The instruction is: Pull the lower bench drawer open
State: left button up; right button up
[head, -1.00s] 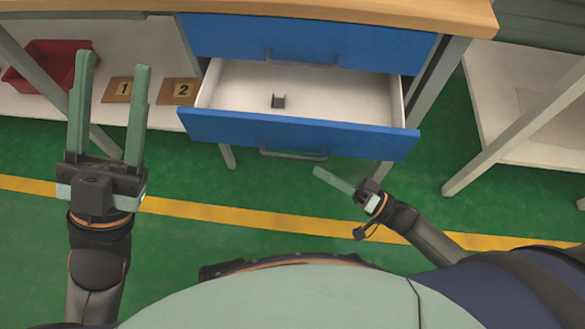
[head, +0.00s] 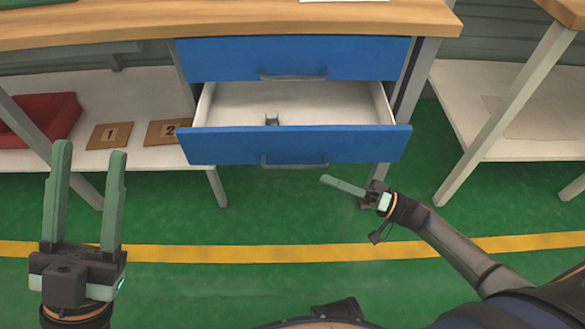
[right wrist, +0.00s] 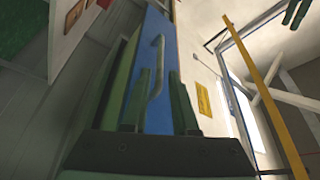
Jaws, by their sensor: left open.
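The lower bench drawer (head: 230,147) has a blue front and stands pulled out, its white inside showing. Its grey handle (head: 293,163) is on the front, below the middle. A small dark bracket-like piece (head: 272,119) lies inside. My right gripper (head: 345,187) is just below and right of the handle, apart from it. In the right wrist view its two fingers (right wrist: 160,105) stand apart with nothing between them, and the handle (right wrist: 157,65) shows beyond them. My left gripper (head: 90,156) is open and empty at the left, away from the drawer.
The closed upper drawer (head: 230,58) is under the wooden bench top (head: 220,18). A red bin (head: 50,115) and plates marked 1 (head: 109,135) and 2 (head: 165,132) lie on the lower shelf. A second bench's leg (head: 500,120) stands right. Green floor is clear in front.

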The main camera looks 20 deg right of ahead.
aim_at(294, 167)
jog(key=b+x, duration=0.1)
jog(key=x, duration=0.8)
jog(key=shift+w+a+b, duration=0.1)
jog(key=shift+a+b, duration=0.1)
jog(key=shift+b, duration=0.2)
jog(key=shift+c, duration=0.3)
grip_shut()
dwell(0.5)
